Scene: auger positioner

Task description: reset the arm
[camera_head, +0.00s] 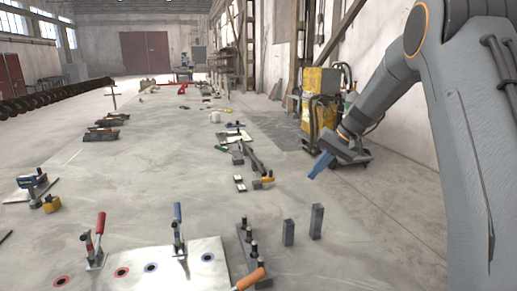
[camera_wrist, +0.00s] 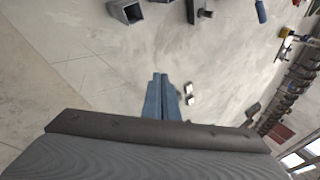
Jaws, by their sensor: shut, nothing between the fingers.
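My gripper (camera_head: 318,165) hangs in the air at the right of the head view, at the end of my grey arm, with its blue fingers pointing down and to the left. In the wrist view my gripper (camera_wrist: 160,78) shows its two blue fingers side by side, closed together. Nothing shows between them. The fingers are apart from everything on the grey work surface (camera_head: 160,200) below.
A metal plate (camera_head: 205,274) with red- and blue-handled clamps lies at the front. Two upright grey blocks (camera_head: 288,232) (camera_head: 316,221) stand right of it. A yellow machine (camera_head: 318,100) stands behind my gripper. A hollow square tube (camera_wrist: 126,12) shows in the wrist view.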

